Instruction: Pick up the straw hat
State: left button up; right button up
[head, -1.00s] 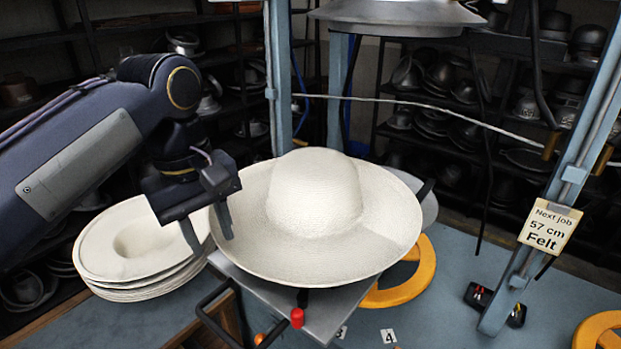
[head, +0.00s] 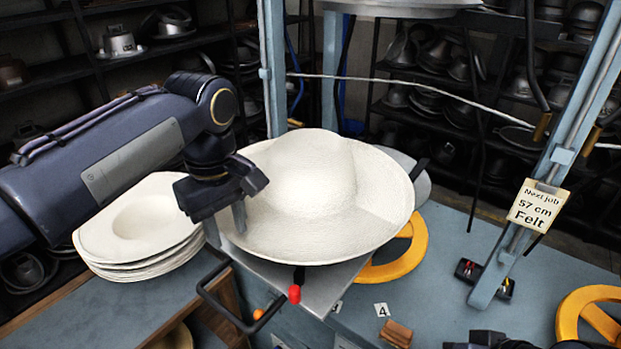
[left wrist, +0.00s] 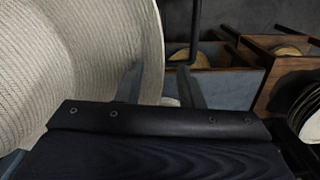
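The pale straw hat (head: 310,180) rests crown up, looking somewhat tilted, over the grey metal plate (head: 325,287) in the head view. My left gripper (head: 239,216) is at the left side of its brim, with a finger overlapping the brim. In the left wrist view, the woven brim (left wrist: 85,60) fills the left side. The two fingers of the left gripper (left wrist: 158,85) stand apart there, and the brim's edge shows in the gap between them. I cannot tell if they touch it. Dark parts, probably of my right arm, show at the bottom right; its fingertips are hidden.
A stack of pale hats (head: 140,235) stands left of the straw hat. A black handle (head: 225,300) and red knob (head: 294,293) are in front. Yellow rings (head: 402,255) lie to the right, by the blue frame and its "Felt" sign (head: 538,206).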

pick_arm(q)
grip_shut()
dwell(0.3)
